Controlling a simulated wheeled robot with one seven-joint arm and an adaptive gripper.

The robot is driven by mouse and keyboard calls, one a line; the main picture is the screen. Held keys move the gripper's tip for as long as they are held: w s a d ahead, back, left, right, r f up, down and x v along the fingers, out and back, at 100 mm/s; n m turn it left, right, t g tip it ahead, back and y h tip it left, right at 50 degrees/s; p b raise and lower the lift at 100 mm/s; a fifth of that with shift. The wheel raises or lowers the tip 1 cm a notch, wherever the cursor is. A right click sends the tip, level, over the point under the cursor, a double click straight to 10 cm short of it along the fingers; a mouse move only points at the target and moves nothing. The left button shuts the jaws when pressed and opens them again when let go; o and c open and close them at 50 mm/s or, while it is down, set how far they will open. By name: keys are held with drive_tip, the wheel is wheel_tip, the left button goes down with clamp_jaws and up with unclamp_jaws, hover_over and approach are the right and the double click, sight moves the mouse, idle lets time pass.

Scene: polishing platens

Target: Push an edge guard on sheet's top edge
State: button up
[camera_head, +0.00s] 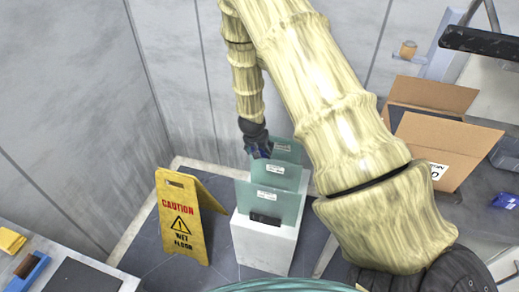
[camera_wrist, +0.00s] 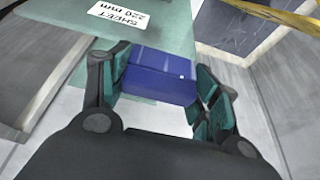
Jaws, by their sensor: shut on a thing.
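Glass sheets stand upright on a white pedestal (camera_head: 262,248), one behind another: a rear sheet (camera_head: 291,156), a middle sheet (camera_head: 290,182) and a front sheet (camera_head: 285,206), each with a white label. My gripper (camera_head: 259,147) is at the upper left of the rear sheet. It is shut on a blue edge guard (camera_wrist: 158,76), which also shows small and dark in the head view (camera_head: 265,152). In the wrist view the guard overlaps a sheet (camera_wrist: 150,35) labelled "SHEET 220 mm". I cannot tell whether the guard is around the sheet's edge or only against it.
A yellow wet-floor sign (camera_head: 180,220) stands left of the pedestal. A black piece (camera_head: 265,219) sits at the front sheet's lower part. An open cardboard box (camera_head: 440,145) and a blue item (camera_head: 505,201) are at the right. Grey walls stand behind and left.

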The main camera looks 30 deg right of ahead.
drive_tip(key=shift+f+b, duration=0.4)
drive_tip(key=shift+f, duration=0.7)
idle(1.2)
idle(0.4)
drive_tip(key=o, duration=0.9)
drive_tip(key=shift+r, duration=0.1)
drive_tip(key=v, duration=1.1)
drive_tip(key=shift+s+a+r, duration=0.15)
drive_tip(key=shift+s+r, duration=0.05)
drive_tip(key=shift+r, duration=0.15)
